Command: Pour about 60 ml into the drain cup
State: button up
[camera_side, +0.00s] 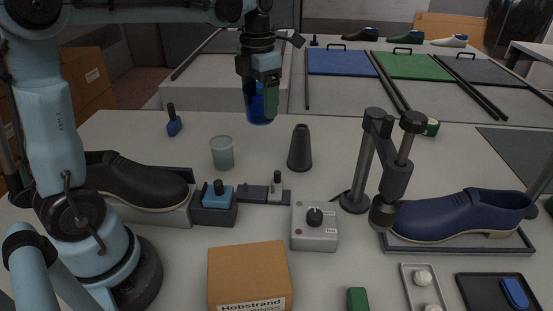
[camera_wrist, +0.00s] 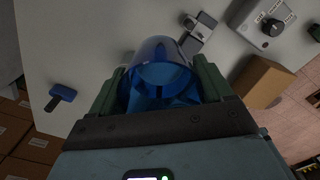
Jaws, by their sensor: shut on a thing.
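A transparent blue cup (camera_side: 256,108) is held above the far part of the table in the side view. It also shows in the wrist view (camera_wrist: 163,52), where I look into its open mouth. My gripper (camera_side: 268,98) is shut on it, with one green finger on each side in the wrist view (camera_wrist: 160,82). The cup looks about upright; its liquid level cannot be told. A grey translucent cup (camera_side: 222,153), likely the drain cup, stands on the table, lower and to the left of the blue cup. I cannot make it out in the wrist view.
A dark cone (camera_side: 300,150) stands right of the grey cup. A black shoe (camera_side: 130,182), a control box (camera_side: 315,226), a clamp stand (camera_side: 362,165) and a cardboard box (camera_side: 249,275) are nearer the camera.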

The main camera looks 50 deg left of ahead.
jog(key=shift+w+d+n, duration=0.25)
jog(key=shift+d+n, duration=0.3)
jog(key=shift+n, duration=0.05)
notch_tip(320, 180, down, 10)
jog(key=shift+f, duration=0.2)
jog(key=shift+s+a+f+t+h, duration=0.2)
jog(key=shift+a+f+t+h, duration=0.15)
jog(key=shift+f, duration=0.2)
jog(key=shift+s+a+f+t+h, duration=0.15)
jog(key=shift+a+f+h, duration=0.1)
jog(key=shift+f+h, duration=0.25)
jog(key=shift+s+a+h, duration=0.15)
jog(key=shift+a+h, duration=0.05)
jog(key=shift+h, duration=0.05)
jog(key=shift+s+a+r+t+h, duration=0.25)
jog(key=shift+a+t+h, duration=0.15)
jog(key=shift+t+h, duration=0.1)
jog(key=a+r+h, duration=0.1)
jog(key=s+r+t+h, duration=0.1)
jog(key=r, duration=0.1)
jog(key=a+r+t+h, duration=0.1)
jog(key=shift+s+a+r, duration=0.2)
jog(key=shift+s+a, duration=0.15)
